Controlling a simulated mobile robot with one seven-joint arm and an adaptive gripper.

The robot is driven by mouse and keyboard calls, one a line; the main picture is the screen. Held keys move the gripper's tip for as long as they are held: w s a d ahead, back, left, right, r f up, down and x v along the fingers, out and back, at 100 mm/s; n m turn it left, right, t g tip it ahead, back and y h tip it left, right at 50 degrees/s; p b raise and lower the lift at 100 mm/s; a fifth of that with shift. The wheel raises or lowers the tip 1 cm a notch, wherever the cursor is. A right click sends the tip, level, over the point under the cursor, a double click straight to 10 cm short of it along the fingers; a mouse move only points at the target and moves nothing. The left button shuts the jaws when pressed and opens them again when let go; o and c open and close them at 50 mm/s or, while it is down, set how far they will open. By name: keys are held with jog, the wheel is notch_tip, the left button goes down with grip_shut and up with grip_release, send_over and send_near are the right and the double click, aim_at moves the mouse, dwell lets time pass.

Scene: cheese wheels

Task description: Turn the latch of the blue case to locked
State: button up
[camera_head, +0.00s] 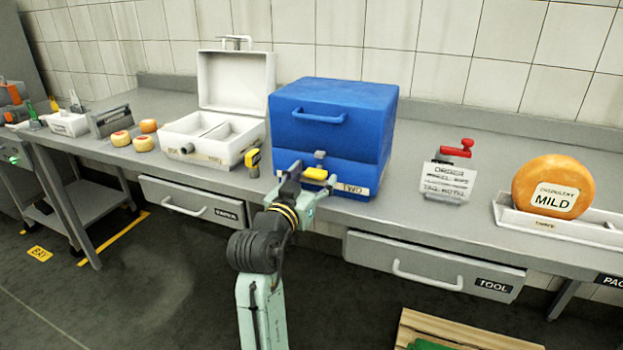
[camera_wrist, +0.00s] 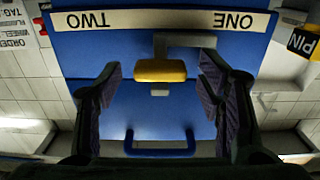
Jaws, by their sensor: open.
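The blue case (camera_head: 335,122) stands closed on the bench, its blue handle on the upper front. Its latch (camera_head: 315,174) has a yellow grip and shows in front of the lower part. In the wrist view, which is upside down, the yellow latch (camera_wrist: 160,71) lies between my fingers, with gaps on both sides. A grey piece by it extends toward the ONE label (camera_wrist: 240,21); the TWO label (camera_wrist: 88,20) is on the other side. My gripper (camera_head: 308,186) is open at the case front; its fingers (camera_wrist: 161,72) touch nothing visible. My gripper hides part of the label strip.
An open white case (camera_head: 232,82) stands left of the blue case, with a yellow-and-black PIN piece (camera_head: 252,160) between them. A sign holder with a red clamp (camera_head: 457,150) and a large cheese wheel (camera_head: 550,187) in a white tray are right. Drawers (camera_head: 430,265) sit below the bench.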

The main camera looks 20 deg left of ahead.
jog(key=shift+c, duration=0.6)
jog(key=c, duration=1)
jog(key=shift+f+m+b, duration=0.1)
jog(key=shift+m+b, duration=0.2)
jog(key=shift+b, duration=0.25)
jog(key=shift+m+b, duration=8.15)
jog(key=shift+m, duration=0.45)
